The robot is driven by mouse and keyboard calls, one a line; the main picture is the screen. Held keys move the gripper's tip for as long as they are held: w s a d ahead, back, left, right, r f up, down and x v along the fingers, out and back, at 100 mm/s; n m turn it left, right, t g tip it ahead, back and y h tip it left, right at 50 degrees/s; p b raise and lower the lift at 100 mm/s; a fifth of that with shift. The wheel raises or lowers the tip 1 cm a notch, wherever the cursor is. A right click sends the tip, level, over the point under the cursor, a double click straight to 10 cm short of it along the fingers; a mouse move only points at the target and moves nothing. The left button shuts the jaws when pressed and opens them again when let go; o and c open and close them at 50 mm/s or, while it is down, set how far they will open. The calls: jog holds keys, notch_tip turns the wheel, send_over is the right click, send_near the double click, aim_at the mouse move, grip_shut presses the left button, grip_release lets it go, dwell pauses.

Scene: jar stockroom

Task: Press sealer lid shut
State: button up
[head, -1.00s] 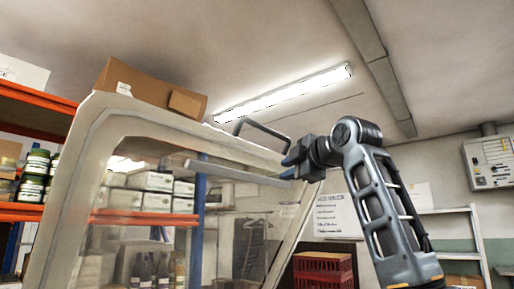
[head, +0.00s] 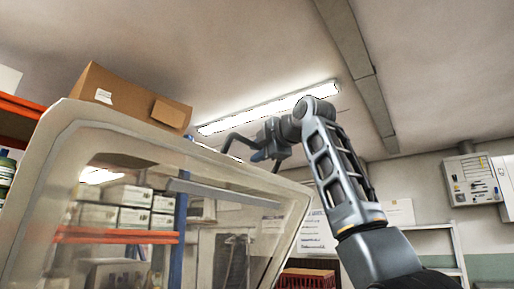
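The sealer lid (head: 105,119) is a large clear panel in a pale beige frame. It stands raised and tilted, filling the left and middle of the head view. A grey bar (head: 235,193) runs across its clear pane. My gripper (head: 262,154) is at the upper edge of the lid, close beside the handle. Its fingers are small and partly hidden, so I cannot tell whether they touch the handle or are open. The sealer's base is out of view.
A cardboard box (head: 125,97) shows above the lid's top left edge. Orange-beamed shelving (head: 115,236) with white boxes shows through the pane. A red crate (head: 306,279) is at the bottom middle. A wall-mounted panel (head: 472,180) is at the right.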

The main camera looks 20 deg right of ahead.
jog(key=shift+w+a, duration=0.1)
jog(key=shift+w, duration=0.25)
jog(key=shift+c, duration=0.2)
jog(key=shift+f, duration=0.1)
grip_shut()
